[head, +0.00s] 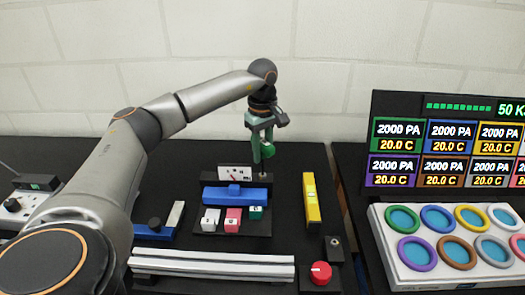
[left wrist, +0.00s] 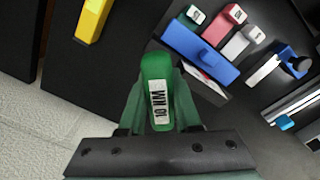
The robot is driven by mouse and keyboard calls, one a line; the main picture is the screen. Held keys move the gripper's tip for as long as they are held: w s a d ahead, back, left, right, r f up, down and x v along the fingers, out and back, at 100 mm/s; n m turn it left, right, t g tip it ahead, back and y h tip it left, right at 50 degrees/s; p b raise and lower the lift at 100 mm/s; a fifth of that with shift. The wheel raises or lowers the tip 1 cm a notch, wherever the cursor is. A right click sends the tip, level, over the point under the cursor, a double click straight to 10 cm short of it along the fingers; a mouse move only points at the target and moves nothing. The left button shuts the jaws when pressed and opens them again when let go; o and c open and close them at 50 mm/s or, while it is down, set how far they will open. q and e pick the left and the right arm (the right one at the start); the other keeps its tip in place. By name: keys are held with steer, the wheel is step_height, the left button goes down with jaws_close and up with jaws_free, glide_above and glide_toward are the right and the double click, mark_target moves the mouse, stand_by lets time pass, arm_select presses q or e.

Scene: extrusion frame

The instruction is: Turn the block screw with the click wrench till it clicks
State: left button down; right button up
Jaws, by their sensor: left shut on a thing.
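My left gripper (head: 260,128) is shut on a green tool labelled "10 NM" (left wrist: 157,70), which looks like the click wrench. The tool's green body hangs below the jaws in the head view (head: 267,151). It is in the air above the back of the dark bench, behind a blue bar (head: 240,195) and apart from it. I cannot tell which part is the block screw. My right gripper is not in view.
A yellow level (head: 311,199) lies right. Silver extrusions (head: 212,266) and a red knob (head: 321,272) are in front. A blue piece (head: 152,233) lies left.

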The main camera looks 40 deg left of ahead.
arm_select(q)
steer(key=shift+f+m, duration=0.1)
steer(key=shift+m, duration=0.2)
steer(key=shift+m, duration=0.8)
steer(key=shift+m, duration=0.7)
steer(key=shift+m, duration=0.7)
